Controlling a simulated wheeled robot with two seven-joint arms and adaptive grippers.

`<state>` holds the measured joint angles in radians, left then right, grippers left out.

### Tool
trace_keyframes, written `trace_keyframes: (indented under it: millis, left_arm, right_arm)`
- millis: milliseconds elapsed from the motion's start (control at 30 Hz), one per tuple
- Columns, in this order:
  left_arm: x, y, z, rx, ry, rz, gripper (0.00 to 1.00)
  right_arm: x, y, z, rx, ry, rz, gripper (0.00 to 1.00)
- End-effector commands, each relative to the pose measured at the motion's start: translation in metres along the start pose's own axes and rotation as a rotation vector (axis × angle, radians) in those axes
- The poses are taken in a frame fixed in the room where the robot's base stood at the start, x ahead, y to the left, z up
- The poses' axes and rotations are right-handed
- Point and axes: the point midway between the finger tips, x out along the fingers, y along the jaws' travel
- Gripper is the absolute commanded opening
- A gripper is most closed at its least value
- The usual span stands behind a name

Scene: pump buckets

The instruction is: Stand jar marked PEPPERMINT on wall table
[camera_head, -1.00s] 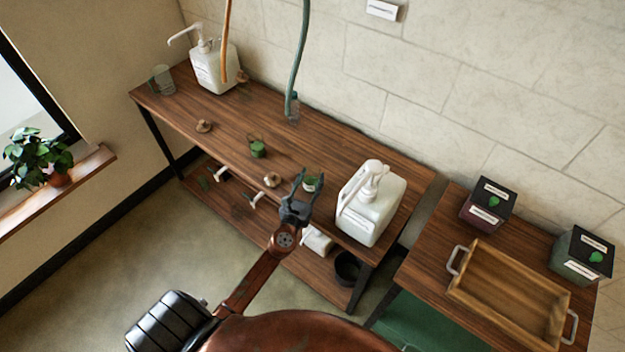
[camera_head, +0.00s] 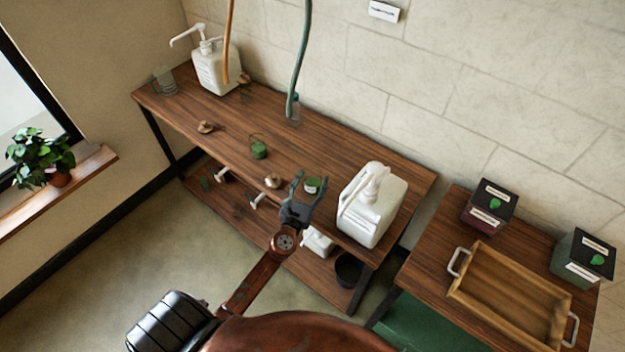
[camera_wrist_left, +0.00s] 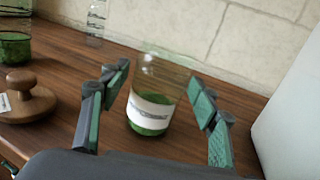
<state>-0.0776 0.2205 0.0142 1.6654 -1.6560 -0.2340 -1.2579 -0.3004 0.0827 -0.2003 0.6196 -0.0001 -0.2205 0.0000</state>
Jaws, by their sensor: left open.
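A small clear glass jar (camera_wrist_left: 150,112) with green contents and a white label stands upright on a wooden table; the label's writing is too blurred to read. In the head view this jar (camera_head: 312,186) is at the front edge of the long table (camera_head: 215,118) along the wall. My left gripper (camera_head: 311,180) is open, with the jar between its spread fingers in the left wrist view (camera_wrist_left: 160,78) and a gap on both sides. A smaller table (camera_head: 420,262) also stands by the wall at right. My right gripper is out of view.
A large white pump bucket (camera_head: 378,215) stands close right of the jar. A wooden stopper (camera_head: 272,181) and a green jar (camera_head: 259,150) are to its left. A wooden tray (camera_head: 500,290) and two dark boxes occupy the smaller table. A green hose (camera_head: 299,60) hangs behind.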

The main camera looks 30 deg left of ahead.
Motion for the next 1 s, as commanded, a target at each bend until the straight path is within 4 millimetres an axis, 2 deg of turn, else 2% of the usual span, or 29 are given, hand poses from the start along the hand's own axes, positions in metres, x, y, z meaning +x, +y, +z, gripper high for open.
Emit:
trace_keyframes:
  millis: [300,500,700,1000]
  left_arm:
    - [-0.067,0.001,-0.004,0.002,0.006,0.000,0.56]
    - [-0.100,0.001,-0.004,0.002,0.005,0.000,0.56]
    - [-0.114,0.000,-0.002,0.001,0.003,0.000,0.56]
    - [-0.114,0.000,-0.002,0.000,0.003,0.000,0.56]
  right_arm:
    - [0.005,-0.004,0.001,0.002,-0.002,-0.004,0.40]
    - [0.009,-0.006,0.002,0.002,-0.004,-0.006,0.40]
    - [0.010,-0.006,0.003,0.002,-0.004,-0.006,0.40]
    - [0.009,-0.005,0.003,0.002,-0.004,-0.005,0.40]
